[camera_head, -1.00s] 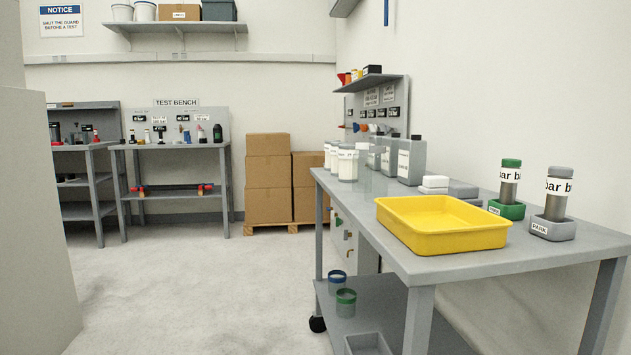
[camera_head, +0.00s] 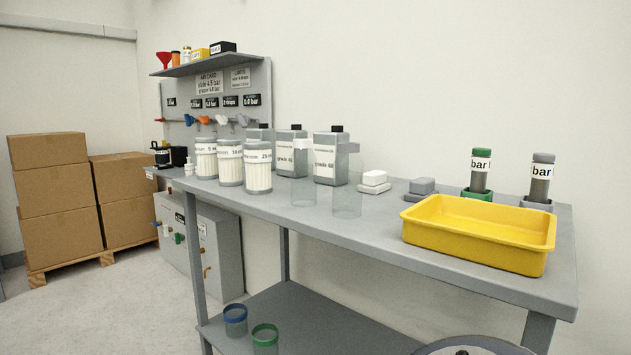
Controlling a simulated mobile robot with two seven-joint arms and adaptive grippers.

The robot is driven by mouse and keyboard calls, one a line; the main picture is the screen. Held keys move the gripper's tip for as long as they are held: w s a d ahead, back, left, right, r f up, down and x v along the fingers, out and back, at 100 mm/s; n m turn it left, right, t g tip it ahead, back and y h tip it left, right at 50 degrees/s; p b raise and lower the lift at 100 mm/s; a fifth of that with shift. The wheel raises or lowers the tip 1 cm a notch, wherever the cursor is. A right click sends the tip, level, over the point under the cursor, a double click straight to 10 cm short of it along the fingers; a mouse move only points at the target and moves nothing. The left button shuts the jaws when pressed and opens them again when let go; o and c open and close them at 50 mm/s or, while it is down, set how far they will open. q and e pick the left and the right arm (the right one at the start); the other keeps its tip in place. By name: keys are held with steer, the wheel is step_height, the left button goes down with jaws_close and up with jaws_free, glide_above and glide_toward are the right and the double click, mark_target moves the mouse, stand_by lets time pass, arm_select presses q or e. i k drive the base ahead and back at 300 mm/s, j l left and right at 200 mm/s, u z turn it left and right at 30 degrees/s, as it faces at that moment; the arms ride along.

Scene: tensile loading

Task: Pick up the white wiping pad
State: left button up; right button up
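The white wiping pad (camera_head: 374,178) appears to be the upper of two white blocks stacked on the grey bench (camera_head: 300,215), near its back edge. It lies between the grey bottles and a grey block (camera_head: 422,186). A white piece (camera_head: 374,188) shows under it. Nothing covers the pad from this view. Neither of my grippers is in view.
A yellow tray (camera_head: 478,250) sits at the bench's front right. Green (camera_head: 480,172) and grey (camera_head: 541,178) bar holders stand behind it. White-labelled jars (camera_head: 230,163), grey bottles (camera_head: 330,158) and clear beakers (camera_head: 347,197) stand left of the pad. The bench front centre is clear.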

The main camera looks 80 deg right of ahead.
mark_target(373, 181)
steer(key=i+z, duration=0.25)
steer(key=z, duration=0.2)
steer(key=i+z, duration=0.25)
steer(key=z, duration=0.25)
steer(key=i+j+z, duration=0.15)
steer(key=z, duration=0.3)
steer(key=i+j+z, duration=0.25)
steer(key=z, duration=0.25)
